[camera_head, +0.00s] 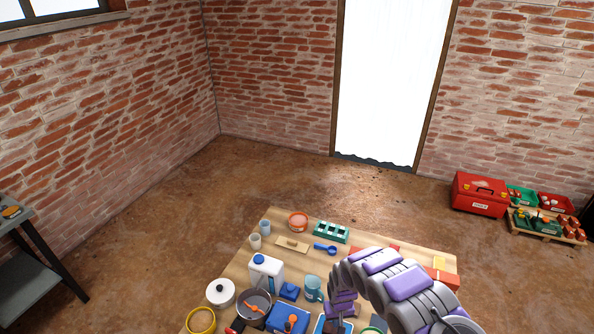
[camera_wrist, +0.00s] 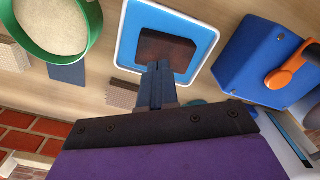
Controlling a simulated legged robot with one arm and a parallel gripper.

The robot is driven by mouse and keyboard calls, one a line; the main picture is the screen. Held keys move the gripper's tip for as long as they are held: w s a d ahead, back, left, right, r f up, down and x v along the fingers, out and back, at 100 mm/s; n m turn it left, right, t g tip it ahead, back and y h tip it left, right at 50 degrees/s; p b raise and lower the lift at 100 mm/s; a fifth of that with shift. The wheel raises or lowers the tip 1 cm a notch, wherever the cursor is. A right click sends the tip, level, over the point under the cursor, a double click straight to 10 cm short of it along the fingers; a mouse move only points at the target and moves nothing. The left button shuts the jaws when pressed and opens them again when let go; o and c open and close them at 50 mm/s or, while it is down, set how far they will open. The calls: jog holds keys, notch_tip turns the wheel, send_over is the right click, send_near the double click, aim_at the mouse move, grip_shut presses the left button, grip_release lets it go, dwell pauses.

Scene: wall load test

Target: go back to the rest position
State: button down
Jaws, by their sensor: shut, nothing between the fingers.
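My gripper (camera_head: 341,308) hangs over the front part of the wooden table in the head view, at the end of my grey and purple arm. In the wrist view my gripper (camera_wrist: 158,72) has its dark fingers together, with nothing between them. The fingertips appear over a blue-and-white tray (camera_wrist: 131,50) that holds a dark brown block (camera_wrist: 166,50). I cannot tell whether they touch the block. In the head view my arm hides part of the table's right side.
The wooden table (camera_head: 238,268) is crowded: a white jug (camera_head: 266,271), a pan (camera_head: 254,308), a light-blue mug (camera_head: 312,287), a green rack (camera_head: 332,233). The wrist view shows a green-rimmed bowl (camera_wrist: 60,22) and a blue box (camera_wrist: 258,58). A red toolbox (camera_head: 480,194) stands on the open floor.

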jog(key=shift+a+f, duration=0.1)
jog(key=shift+f, duration=0.5)
jog(key=shift+a+f, duration=0.1)
jog(key=shift+a, duration=0.45)
jog(key=shift+d, duration=0.5)
jog(key=shift+a, duration=0.35)
jog(key=shift+d, duration=0.25)
jog(key=shift+a, duration=0.2)
